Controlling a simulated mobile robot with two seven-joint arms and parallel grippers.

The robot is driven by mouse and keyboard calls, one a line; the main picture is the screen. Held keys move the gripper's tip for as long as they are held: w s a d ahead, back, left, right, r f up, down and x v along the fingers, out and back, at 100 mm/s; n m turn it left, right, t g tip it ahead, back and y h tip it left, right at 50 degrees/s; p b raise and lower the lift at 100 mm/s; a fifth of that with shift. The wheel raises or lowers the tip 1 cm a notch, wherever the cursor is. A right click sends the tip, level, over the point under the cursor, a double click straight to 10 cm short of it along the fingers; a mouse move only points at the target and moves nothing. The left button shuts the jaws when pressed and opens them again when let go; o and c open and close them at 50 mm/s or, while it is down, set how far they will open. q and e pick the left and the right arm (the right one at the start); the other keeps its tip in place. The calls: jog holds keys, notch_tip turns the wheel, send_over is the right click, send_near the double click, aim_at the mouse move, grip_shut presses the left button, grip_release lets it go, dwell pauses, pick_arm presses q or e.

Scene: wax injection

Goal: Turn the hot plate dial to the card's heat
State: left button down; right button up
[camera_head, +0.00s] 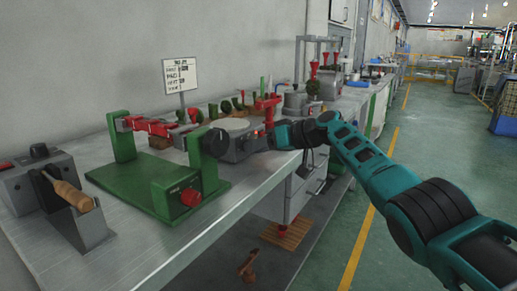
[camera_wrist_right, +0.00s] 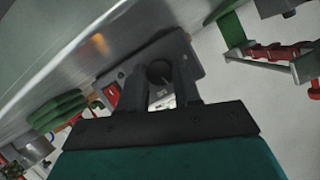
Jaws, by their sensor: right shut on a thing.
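In the right wrist view, the gripper's two dark fingers (camera_wrist_right: 160,80) are closed around the dark round dial (camera_wrist_right: 159,71) on the hot plate's grey face (camera_wrist_right: 194,62). The dial's marks and pointer cannot be made out. The white card (camera_head: 180,74) stands upright on a thin post behind the bench items; its lines of writing are too small to read surely. My left gripper is not in view.
A green frame (camera_head: 150,190) with a red knob and red clamp parts stands left of the hot plate. A grey holder (camera_head: 80,222) with a wooden-handled tool is at far left. Pots and red funnels stand farther back. The aisle right of the bench is clear.

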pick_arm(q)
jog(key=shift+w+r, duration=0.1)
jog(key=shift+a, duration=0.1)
pick_arm(e)
jog(key=o, duration=1)
jog(key=shift+o, duration=0.2)
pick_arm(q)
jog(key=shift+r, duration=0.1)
pick_arm(e)
jog(key=shift+d, duration=0.1)
jog(key=shift+p+v, duration=0.55)
jog(key=shift+v, duration=0.25)
pick_arm(q)
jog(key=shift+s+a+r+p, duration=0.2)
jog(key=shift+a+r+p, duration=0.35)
jog(key=shift+p, duration=0.7)
pick_arm(e)
jog(key=v, duration=1.1)
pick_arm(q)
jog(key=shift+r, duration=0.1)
pick_arm(e)
jog(key=shift+d, duration=0.1)
